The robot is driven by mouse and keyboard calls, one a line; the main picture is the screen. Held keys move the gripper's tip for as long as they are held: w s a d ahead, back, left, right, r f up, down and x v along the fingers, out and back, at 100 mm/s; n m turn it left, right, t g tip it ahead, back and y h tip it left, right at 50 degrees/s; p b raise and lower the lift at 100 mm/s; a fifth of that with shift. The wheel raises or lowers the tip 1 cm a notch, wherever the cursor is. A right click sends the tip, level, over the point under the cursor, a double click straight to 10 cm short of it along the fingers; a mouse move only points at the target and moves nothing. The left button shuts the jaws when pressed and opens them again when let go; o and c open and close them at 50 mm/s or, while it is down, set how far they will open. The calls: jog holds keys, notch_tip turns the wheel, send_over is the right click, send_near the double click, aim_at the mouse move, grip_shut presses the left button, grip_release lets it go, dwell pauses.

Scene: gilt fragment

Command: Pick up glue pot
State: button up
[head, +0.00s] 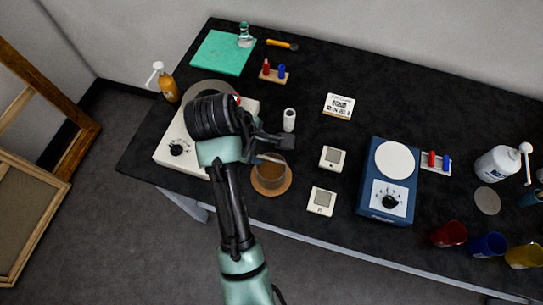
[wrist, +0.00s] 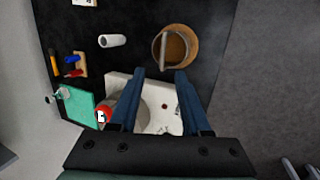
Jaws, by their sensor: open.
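A round clear vessel with brown contents and a pale stick across its top, which looks like the glue pot (head: 270,172), stands on a round cork mat (head: 284,187) near the table's front edge. My gripper (head: 268,149) is at its upper left in the head view, and a finger partly overlaps the pot's top there. In the wrist view the pot (wrist: 183,47) is just beyond the fingertips, with nothing between them. My gripper (wrist: 161,74) is open and empty, its two fingers apart.
A white hot plate (head: 169,153) lies below my gripper, partly hidden by my arm. A white cylinder (head: 289,120), small timers (head: 332,158) and a blue stirrer (head: 385,205) stand nearby. The table's back middle is mostly clear.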

aim_at(271, 159)
jog(key=shift+s+p+x, duration=0.15)
jog(key=shift+p+x, duration=0.55)
jog(key=shift+x, duration=2.35)
jog(key=shift+s+p+x, duration=0.15)
jog(key=shift+p+x, duration=0.55)
jog(key=shift+x, duration=2.4)
jog(key=shift+f, duration=0.1)
grip_shut()
